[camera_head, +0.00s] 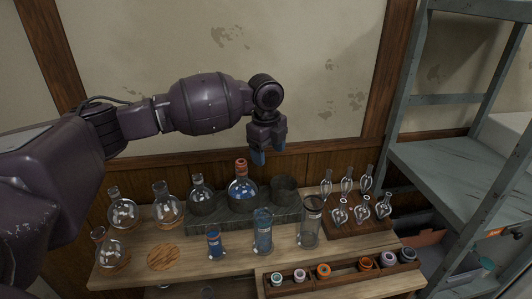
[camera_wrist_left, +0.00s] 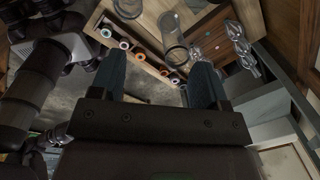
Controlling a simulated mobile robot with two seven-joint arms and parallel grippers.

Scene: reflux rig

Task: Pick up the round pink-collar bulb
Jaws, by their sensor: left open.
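A round clear glass flask with a reddish-pink collar (camera_head: 110,253) stands upright at the front left of the wooden bench; it best fits the pink-collar bulb. Several smaller clear glass bulbs (camera_head: 361,212) sit on a dark wooden rack at the right; their collar colours are too small to tell. My left gripper (camera_head: 258,158) is open and empty, pointing down above the back of the bench, apart from all glassware. Its two fingers also show in the left wrist view (camera_wrist_left: 160,78).
A blue-filled round flask with an orange collar (camera_head: 243,190) stands in the grey stand (camera_head: 240,221). Glass cylinders (camera_head: 310,228) stand before it. A front tray (camera_head: 342,281) holds coloured rings. A grey shelf (camera_head: 445,170) stands at right; a wall is behind.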

